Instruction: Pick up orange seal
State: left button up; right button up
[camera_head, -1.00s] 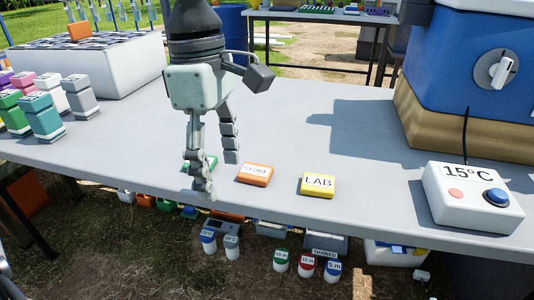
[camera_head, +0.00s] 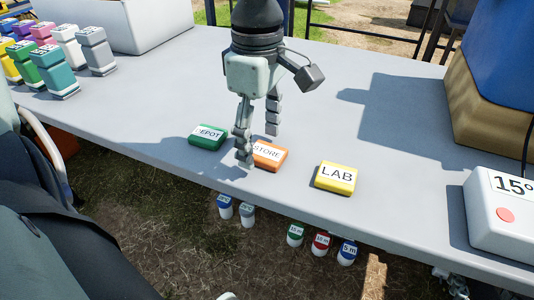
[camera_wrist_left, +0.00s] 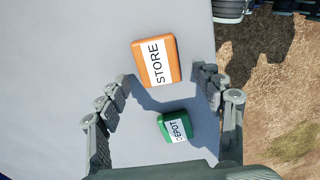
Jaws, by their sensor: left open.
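The orange seal (camera_head: 268,156) is a small flat block with a white label reading STORE. It lies on the grey table between the green DEPOT seal (camera_head: 207,137) and the yellow LAB seal (camera_head: 336,177). My left gripper (camera_head: 258,151) points down over the table, and one finger hides part of the orange seal's left end. In the left wrist view the gripper (camera_wrist_left: 164,97) is open and empty. There the orange seal (camera_wrist_left: 156,62) lies just beyond the fingertips, and the green seal (camera_wrist_left: 175,127) shows between the fingers.
Several coloured bottles (camera_head: 62,70) stand at the table's (camera_head: 150,115) far left. A white box with a red button (camera_head: 502,216) and a blue cooler-like unit (camera_head: 505,70) stand at the right. More bottles (camera_head: 322,243) show below the table's front edge.

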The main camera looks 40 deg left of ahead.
pick_arm(q)
jog(key=shift+f, duration=0.45)
jog(key=c, duration=1)
jog(key=shift+r, duration=0.2)
jog(key=shift+c, duration=0.2)
